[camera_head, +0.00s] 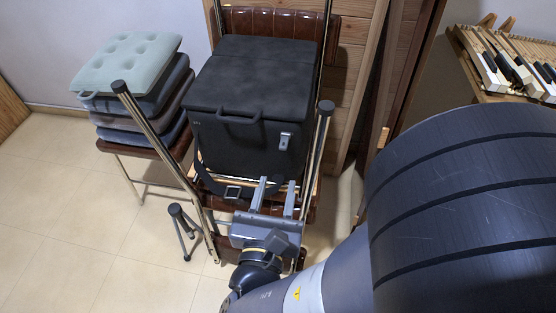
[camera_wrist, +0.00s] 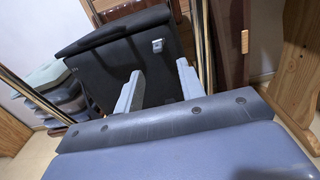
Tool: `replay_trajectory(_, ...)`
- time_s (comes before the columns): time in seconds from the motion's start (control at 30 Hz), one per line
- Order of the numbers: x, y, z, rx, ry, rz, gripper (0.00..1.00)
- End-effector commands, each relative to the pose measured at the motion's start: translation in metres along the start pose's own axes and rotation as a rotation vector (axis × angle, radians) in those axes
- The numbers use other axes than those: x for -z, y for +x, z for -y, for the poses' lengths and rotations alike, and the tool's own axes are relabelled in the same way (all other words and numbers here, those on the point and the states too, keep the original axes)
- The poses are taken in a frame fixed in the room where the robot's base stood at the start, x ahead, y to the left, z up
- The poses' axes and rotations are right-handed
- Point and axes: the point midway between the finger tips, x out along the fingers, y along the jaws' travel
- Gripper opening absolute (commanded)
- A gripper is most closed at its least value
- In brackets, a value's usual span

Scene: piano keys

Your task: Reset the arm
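My gripper (camera_head: 273,199) is in front of a black box-shaped case on a chair in the head view. Its two grey fingers stand apart with nothing between them, so it is open and empty. In the wrist view my gripper (camera_wrist: 157,94) also shows both fingers spread, pointing toward the black case (camera_wrist: 112,62). I cannot tell whether the fingertips touch the case. My arm comes in from the lower right of the head view.
The black case (camera_head: 245,82) with handle and strap rests on a brown chair with metal posts (camera_head: 137,115). Stacked cushions (camera_head: 128,62) sit on a stool at left. Piano keys (camera_head: 507,62) lie on a wooden stand at upper right. Tiled floor (camera_head: 60,215) is clear at lower left.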

Motion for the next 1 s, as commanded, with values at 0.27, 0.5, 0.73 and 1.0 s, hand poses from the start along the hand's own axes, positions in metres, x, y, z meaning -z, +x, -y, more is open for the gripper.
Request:
replay_trajectory(0.27, 0.0, -0.006, 0.001, 0.001, 0.0, 0.001, 0.37)
replay_trajectory(0.5, 0.0, -0.006, 0.001, 0.001, 0.0, 0.001, 0.37)
replay_trajectory(0.73, 0.0, -0.005, 0.001, 0.002, 0.0, 0.0, 0.37)
replay_trajectory(1.0, 0.001, 0.011, 0.001, 0.005, 0.002, 0.0, 0.37)
